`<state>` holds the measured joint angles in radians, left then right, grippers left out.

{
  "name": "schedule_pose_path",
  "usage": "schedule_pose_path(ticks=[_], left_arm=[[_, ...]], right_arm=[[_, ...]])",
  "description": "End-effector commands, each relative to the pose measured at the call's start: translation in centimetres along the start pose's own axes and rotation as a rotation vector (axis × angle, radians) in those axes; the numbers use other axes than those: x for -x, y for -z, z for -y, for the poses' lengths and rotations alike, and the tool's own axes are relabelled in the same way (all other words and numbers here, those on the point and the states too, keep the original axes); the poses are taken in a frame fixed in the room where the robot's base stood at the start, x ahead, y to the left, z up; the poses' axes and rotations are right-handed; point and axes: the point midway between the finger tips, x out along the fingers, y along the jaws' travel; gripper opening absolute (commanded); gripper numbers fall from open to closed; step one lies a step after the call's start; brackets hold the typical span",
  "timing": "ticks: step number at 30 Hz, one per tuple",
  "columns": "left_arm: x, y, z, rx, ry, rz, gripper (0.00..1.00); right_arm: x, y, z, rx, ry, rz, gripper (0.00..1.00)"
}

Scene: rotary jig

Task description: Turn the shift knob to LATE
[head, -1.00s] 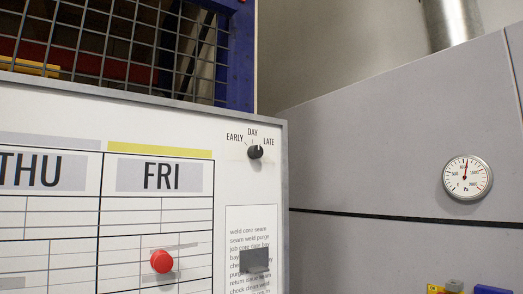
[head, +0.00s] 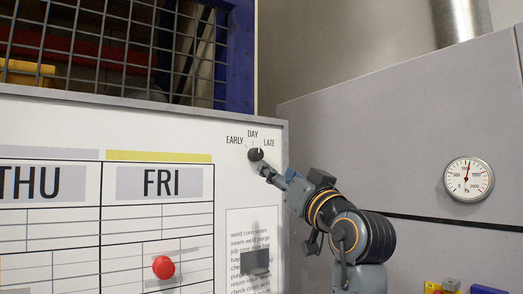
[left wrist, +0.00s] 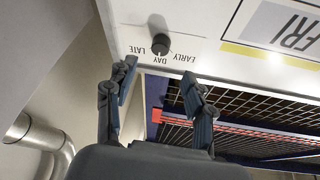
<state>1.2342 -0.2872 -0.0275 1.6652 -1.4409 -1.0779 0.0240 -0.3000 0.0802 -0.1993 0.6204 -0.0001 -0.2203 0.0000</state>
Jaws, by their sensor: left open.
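The shift knob (head: 255,154) is a small dark round knob on the white board, below the labels EARLY, DAY and LATE. A light mark shows on its upper right side, but it is too small to read the setting surely. My left gripper (head: 266,171) is just below and right of the knob in the head view, partly overlapping its lower edge. In the left wrist view the knob (left wrist: 160,43) lies beyond the two spread fingers of my gripper (left wrist: 158,82), with nothing between them. I cannot tell whether a finger touches the knob. My right gripper is not in view.
A red round magnet (head: 163,267) and a printed sheet with a dark clip (head: 255,262) are on the board. A wire mesh (head: 110,50) with a blue post stands above it. A dial gauge (head: 468,179) is on the grey wall at right.

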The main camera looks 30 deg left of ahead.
Motion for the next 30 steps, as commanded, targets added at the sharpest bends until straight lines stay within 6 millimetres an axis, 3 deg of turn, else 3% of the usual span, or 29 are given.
schedule_pose_path(ticks=[1,6,12,18,26,30], left_arm=[[-1.5,0.6,0.2,-0.003,0.003,0.002,0.53],[-5.1,0.6,0.1,-0.004,0.001,0.001,0.53],[-8.1,0.3,0.0,-0.003,-0.001,0.001,0.53],[-9.3,0.1,-0.1,-0.002,-0.002,0.0,0.53],[-9.4,-0.1,-0.1,-0.001,-0.002,0.0,0.53],[-9.4,0.0,-0.1,-0.001,-0.002,0.0,0.29]], right_arm=[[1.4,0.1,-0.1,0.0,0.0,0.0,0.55],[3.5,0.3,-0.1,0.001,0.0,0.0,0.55],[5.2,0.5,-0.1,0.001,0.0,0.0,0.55],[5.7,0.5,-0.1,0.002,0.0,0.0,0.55],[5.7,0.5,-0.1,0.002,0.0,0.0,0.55],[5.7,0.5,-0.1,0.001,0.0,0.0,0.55]])
